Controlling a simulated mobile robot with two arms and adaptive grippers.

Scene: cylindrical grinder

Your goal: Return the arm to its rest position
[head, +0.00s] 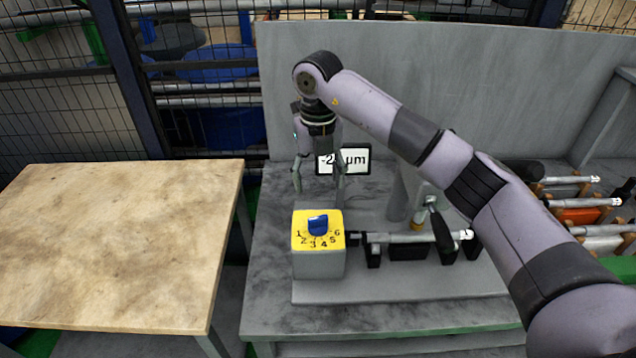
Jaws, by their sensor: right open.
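My right arm comes in from the lower right and reaches across the grey machine table (390,318). My right gripper (318,188) hangs down, open and empty, above and behind the yellow dial box (303,243). The box has a blue knob (318,225) and numbers 1 to 6 around it. A display (355,161) reads "-2" and "µm", and the gripper and wrist partly cover it. A metal shaft (400,238) lies level on dark supports to the right of the box. My left gripper is not in view.
A bare wooden table (115,240) stands at the left with free room on it. A grey panel (450,75) rises behind the machine. Several shafts on a rack (585,215) are at the right, near my arm. A wire mesh fence (60,100) stands behind.

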